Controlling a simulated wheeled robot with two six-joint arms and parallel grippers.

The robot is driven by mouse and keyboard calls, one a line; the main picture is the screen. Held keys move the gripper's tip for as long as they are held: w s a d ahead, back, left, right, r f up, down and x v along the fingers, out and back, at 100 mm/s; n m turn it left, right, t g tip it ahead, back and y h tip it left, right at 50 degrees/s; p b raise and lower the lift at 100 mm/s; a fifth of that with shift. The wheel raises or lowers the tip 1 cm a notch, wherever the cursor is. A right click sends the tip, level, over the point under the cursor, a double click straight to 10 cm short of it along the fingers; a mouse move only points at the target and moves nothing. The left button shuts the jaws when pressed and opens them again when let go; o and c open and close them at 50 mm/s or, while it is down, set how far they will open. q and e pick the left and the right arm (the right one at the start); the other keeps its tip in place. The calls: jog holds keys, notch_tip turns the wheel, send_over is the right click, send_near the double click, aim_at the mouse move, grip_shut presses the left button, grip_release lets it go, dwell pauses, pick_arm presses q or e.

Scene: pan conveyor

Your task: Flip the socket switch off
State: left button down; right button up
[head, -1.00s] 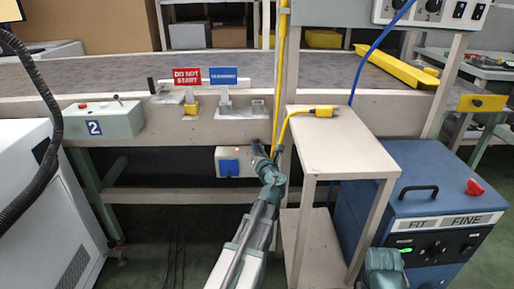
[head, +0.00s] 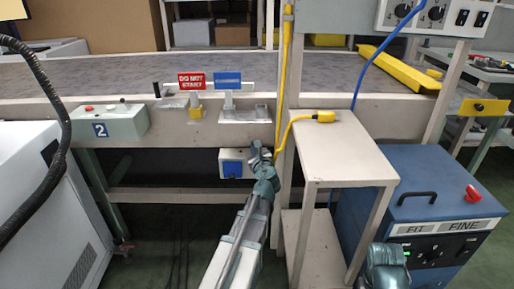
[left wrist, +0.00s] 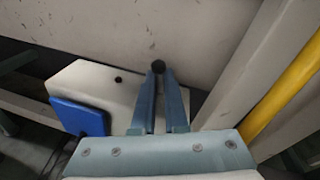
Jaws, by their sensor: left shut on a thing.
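The socket (head: 231,165) is a pale box with a blue flap, mounted below the conveyor's front rail. It also shows in the left wrist view (left wrist: 90,82), with its blue flap (left wrist: 78,117) and a small dark dot on its top, where no light shows. My left gripper (head: 257,150) is at the socket's right end. In the left wrist view its fingers (left wrist: 158,80) are closed around a dark round knob (left wrist: 158,66), which looks like the switch's tip. The fingers hide the rest of the switch. My right gripper is out of view; only part of my right arm shows.
A pale stand (head: 345,150) with a yellow plug (head: 325,117) and a blue machine (head: 430,190) are on the right. A control box (head: 110,122) marked 2 is on the left.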

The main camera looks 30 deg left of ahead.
pick_arm(q)
jog(key=shift+a+n, duration=0.1)
jog(key=shift+n, duration=0.4)
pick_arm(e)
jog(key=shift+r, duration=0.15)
pick_arm(q)
jog(key=shift+s, duration=0.1)
jog(key=c, duration=1.2)
grip_release()
jog(key=shift+c, duration=0.2)
